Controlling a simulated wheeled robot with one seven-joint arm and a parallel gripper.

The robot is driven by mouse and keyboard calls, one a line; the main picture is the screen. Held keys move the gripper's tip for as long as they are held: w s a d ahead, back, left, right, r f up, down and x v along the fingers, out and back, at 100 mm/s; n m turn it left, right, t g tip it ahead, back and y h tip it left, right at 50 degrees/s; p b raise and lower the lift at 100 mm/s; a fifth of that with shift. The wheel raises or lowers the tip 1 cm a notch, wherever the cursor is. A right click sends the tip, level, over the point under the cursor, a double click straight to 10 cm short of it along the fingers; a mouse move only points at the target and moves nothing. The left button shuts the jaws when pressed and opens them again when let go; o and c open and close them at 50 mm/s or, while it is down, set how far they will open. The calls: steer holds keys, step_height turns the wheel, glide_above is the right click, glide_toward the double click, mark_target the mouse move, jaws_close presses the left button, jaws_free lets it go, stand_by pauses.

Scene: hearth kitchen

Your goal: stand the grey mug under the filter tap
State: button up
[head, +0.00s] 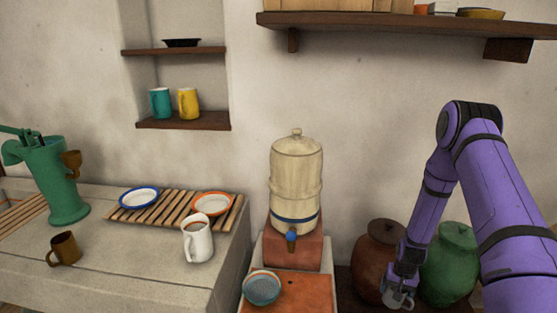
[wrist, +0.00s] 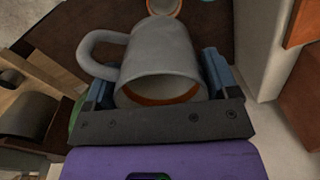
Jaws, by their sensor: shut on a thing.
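The grey mug (wrist: 165,45) is in my gripper (head: 399,287). In the wrist view, two blue fingers close on either side of it, with its handle out to the left and its orange-brown inside showing. In the head view the mug (head: 401,300) shows as a small grey shape low at the right, in front of the jars. The filter tap (head: 291,238) is blue with a brown spout, at the foot of a cream water filter (head: 297,180). My gripper is to the right of the tap and lower in the picture, apart from it.
A teal bowl (head: 262,287) sits on the terracotta ledge (head: 306,292) below the filter, left of the tap. A brown jar (head: 374,257) and a green jar (head: 452,262) stand beside my arm. A white mug (head: 198,243) and brown mug (head: 64,249) stand on the left counter.

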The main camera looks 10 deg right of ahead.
steer(key=w+a+r+n, duration=0.2)
steer(key=a+r, duration=0.6)
steer(key=w+a+r+n, duration=0.3)
steer(key=a+r, duration=0.5)
steer(key=r, duration=0.1)
steer(key=shift+w+a+n, duration=0.25)
steer(key=shift+a+n, duration=0.05)
steer(key=shift+d, duration=0.1)
